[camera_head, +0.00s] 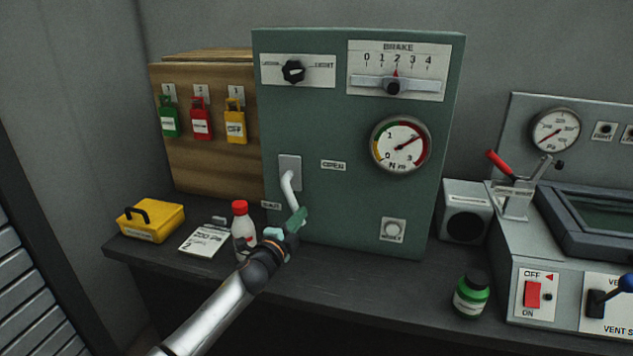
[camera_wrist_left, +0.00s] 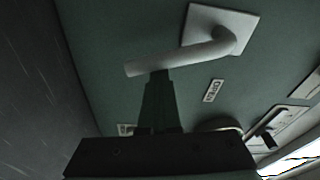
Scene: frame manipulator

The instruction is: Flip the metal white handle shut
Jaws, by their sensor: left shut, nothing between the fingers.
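The white metal handle (camera_head: 288,187) is mounted on a pale square plate (camera_head: 291,162) on the front of a green panel. It hangs down from the plate, tilted slightly right. My left gripper (camera_head: 298,217) is shut and empty at the lower end of the handle. In the left wrist view the handle (camera_wrist_left: 185,56) runs across the top, and my shut fingers (camera_wrist_left: 159,98) reach to just below its free end. I cannot tell whether they touch it. My right gripper is not in view.
An OPEN label (camera_head: 333,165) is right of the handle, and a small label (camera_head: 270,205) is lower left. A red-capped bottle (camera_head: 243,232) stands close to my left wrist. A green jar (camera_head: 471,295) stands on the counter (camera_head: 375,290) to the right.

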